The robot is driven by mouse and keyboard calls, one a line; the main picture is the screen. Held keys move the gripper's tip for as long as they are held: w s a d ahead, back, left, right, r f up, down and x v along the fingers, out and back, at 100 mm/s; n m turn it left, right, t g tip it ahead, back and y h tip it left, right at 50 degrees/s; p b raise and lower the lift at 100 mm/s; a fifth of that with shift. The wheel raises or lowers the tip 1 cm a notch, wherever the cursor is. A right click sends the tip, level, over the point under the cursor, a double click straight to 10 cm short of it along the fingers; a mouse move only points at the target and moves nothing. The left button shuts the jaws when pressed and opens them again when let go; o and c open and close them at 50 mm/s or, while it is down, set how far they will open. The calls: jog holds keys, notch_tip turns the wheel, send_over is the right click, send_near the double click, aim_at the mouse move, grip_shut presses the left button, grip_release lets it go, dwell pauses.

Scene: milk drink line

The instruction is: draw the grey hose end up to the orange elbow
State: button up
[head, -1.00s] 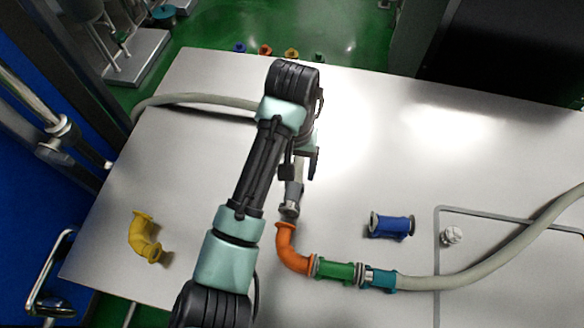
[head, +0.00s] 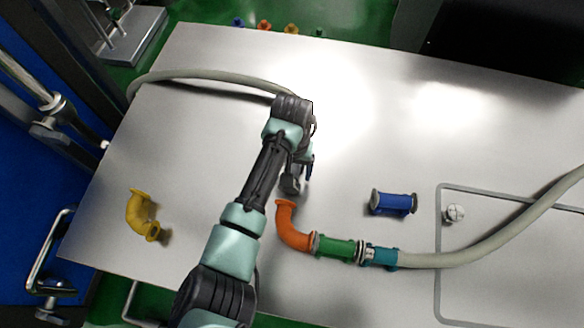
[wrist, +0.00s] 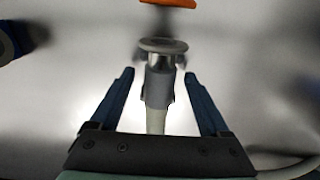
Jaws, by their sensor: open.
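The grey hose end (wrist: 160,85) lies between my gripper's fingers in the wrist view, its round flange (wrist: 163,45) just beyond the fingertips. My gripper (wrist: 159,74) is open, with a finger on each side and visible space beside the hose. The orange elbow (head: 291,232) lies on the table with its open end towards the hose end; its rim also shows at the top of the wrist view (wrist: 168,3). A short gap separates flange and elbow. In the head view my arm hides part of the hose.
The elbow joins a green piece (head: 336,249), then a teal piece (head: 381,256) on another hose (head: 470,254). A blue piece (head: 393,203) and a small silver part (head: 455,213) lie to the right.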

grip_shut()
dwell(0.4)
dwell(1.0)
